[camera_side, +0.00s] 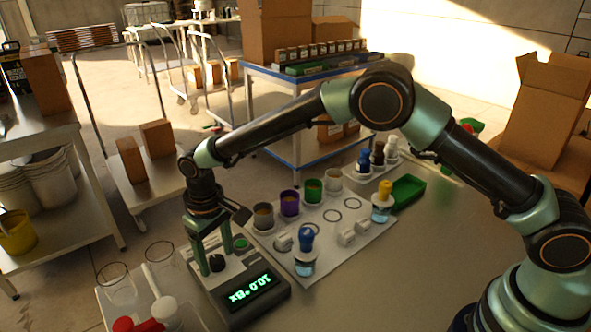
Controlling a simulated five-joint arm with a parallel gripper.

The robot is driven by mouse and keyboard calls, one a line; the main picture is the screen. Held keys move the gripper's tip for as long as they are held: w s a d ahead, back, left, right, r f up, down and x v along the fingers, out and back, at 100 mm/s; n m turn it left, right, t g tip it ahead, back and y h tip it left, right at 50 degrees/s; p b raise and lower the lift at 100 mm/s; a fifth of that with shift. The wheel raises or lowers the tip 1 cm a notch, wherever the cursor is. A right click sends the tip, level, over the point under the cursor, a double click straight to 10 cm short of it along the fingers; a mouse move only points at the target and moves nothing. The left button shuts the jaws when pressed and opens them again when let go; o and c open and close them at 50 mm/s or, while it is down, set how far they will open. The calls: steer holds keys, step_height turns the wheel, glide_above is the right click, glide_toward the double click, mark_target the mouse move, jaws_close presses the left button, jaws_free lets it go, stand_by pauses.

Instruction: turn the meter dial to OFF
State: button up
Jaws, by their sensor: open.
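The meter (225,301) is a grey box with a black display (250,293) showing green characters that appear upside down in this view. Its black dial (216,263) is a round knob on the top face. A green button (241,244) sits beside it. My gripper (217,260) points down over the meter with its fingers apart, one on each side of the dial. I cannot tell whether the fingers touch the dial. The dial's pointer and the OFF label cannot be read here.
A white tray (345,262) to the right holds several coloured cups, a blue-topped bottle (306,240) and a yellow-topped bottle (383,198). Clear vessels and a red-capped item (123,325) stand left of the meter. A green bin (407,191) lies behind. The bench at front right is clear.

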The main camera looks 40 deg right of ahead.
steer(key=shift+c, duration=0.3)
jaws_close()
steer(key=shift+d+n, duration=0.1)
steer(key=shift+n, duration=0.2)
steer(key=n, duration=0.5)
steer(key=shift+w+d, duration=0.1)
steer(key=n, duration=0.6)
steer(key=shift+g, duration=0.4)
steer(key=shift+o, duration=0.3)
jaws_free()
steer(key=shift+n, duration=0.3)
